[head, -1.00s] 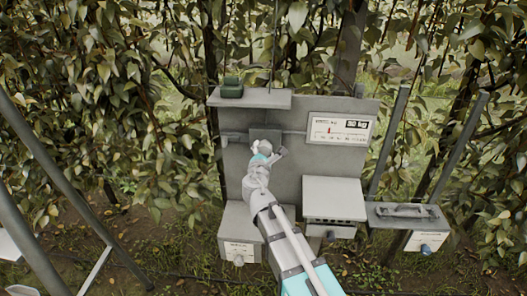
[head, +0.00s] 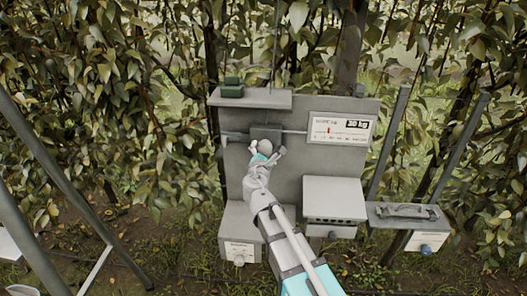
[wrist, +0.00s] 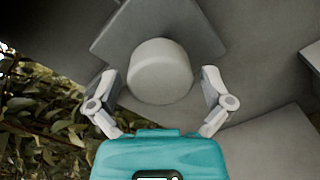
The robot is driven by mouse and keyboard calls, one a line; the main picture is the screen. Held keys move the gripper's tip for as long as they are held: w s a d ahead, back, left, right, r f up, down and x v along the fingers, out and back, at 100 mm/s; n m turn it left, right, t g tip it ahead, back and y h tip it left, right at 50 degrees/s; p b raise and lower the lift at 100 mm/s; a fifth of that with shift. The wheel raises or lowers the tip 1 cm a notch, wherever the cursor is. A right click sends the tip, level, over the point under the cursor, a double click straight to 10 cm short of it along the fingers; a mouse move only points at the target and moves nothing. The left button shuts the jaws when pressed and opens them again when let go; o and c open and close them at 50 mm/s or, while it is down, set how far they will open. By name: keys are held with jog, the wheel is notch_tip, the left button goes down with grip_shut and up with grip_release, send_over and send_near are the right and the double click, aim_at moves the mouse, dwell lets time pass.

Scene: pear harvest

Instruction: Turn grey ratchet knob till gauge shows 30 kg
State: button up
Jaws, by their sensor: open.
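The grey ratchet knob (wrist: 160,72) is a round, light grey cylinder on a darker grey block (wrist: 125,35) in the wrist view. My gripper (wrist: 158,85) is open, one finger on each side of the knob, with slight gaps visible. In the head view my gripper (head: 266,152) is just below and in front of the block (head: 266,133); it partly hides the knob. The gauge (head: 339,129) is a white plate with a red pointer left of its middle and a dark readout that looks like 30 kg.
A grey backboard (head: 290,165) carries the block and gauge. Grey boxes stand below left (head: 238,235) and right (head: 334,200). Foliage surrounds the board.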

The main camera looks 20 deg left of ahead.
jog(key=v, duration=1.2)
jog(key=shift+f, duration=0.1)
dwell(0.5)
jog(key=w+d+f+m+g+h, duration=0.25)
jog(key=d+m, duration=0.25)
jog(key=d, duration=0.3)
jog(key=w+d+f+m+g+h, duration=0.25)
jog(key=d+f+m, duration=0.2)
jog(key=d, duration=0.35)
jog(key=w+d+f+m+g+h, duration=0.1)
jog(key=d+f+m+g+h, duration=0.15)
jog(key=d+m, duration=0.45)
jog(key=s+d+f+m+g+y, duration=0.2)
jog(key=s+d+f+m+g, duration=0.2)
jog(key=d+m, duration=0.3)
jog(key=s+d+f+m+g+y, duration=0.1)
jog(key=s+d+f+m+g, duration=0.4)
jog(key=d, duration=0.5)
jog(key=shift+s+d+m+g+y, duration=0.2)
jog(key=shift+s+m+g+y, duration=0.25)
jog(key=shift+m, duration=0.5)
jog(key=shift+s, duration=0.1)
